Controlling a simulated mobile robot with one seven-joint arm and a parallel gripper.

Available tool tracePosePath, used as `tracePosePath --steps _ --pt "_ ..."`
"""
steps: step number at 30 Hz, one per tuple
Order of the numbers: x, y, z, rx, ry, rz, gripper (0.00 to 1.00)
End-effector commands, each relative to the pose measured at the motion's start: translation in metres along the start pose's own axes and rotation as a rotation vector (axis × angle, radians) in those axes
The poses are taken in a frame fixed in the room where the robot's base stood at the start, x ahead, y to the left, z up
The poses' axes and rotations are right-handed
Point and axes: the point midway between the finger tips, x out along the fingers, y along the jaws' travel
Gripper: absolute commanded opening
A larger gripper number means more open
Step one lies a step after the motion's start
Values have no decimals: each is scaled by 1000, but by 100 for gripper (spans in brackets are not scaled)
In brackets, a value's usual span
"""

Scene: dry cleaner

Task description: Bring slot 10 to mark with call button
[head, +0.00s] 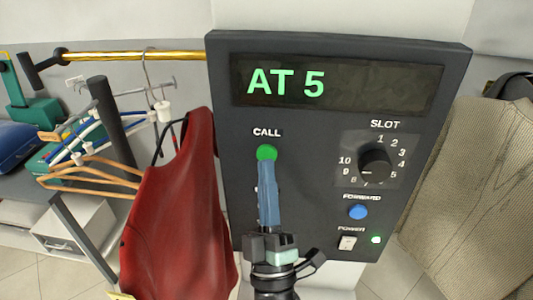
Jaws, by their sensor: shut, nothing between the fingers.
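The dark control panel (300,125) fills the middle of the head view. Its display (335,85) reads "AT 5" in green. The green call button (267,152) sits under the CALL label. My gripper (267,165) is shut and empty, its blue fingers pointing up with the tips at the button's lower edge; whether they touch it I cannot tell. The black slot knob (375,163) is on the right, ringed by numbers. Its pale mark is at the lower left, seemingly toward 9, but too small to be sure.
Below the knob are a blue FORWARD button (358,212), a power switch (347,243) and a lit green lamp (376,240). A red garment (170,215) hangs close on the left, a beige knitted one (465,170) on the right. Hangers (95,175) and a brass rail (135,56) are left.

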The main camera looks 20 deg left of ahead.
Motion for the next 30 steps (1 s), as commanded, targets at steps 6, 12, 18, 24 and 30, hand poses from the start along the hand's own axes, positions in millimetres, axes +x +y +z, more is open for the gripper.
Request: tracePosePath --steps 6,12,18,24,30 --pt "0 0 0 0 0 0 0" --pt "1 -2 1 0 1 1 0" --pt "5 -5 4 0 0 1 0" --pt "6 -4 4 0 0 0 0" --pt "6 -5 5 0 0 0 0"
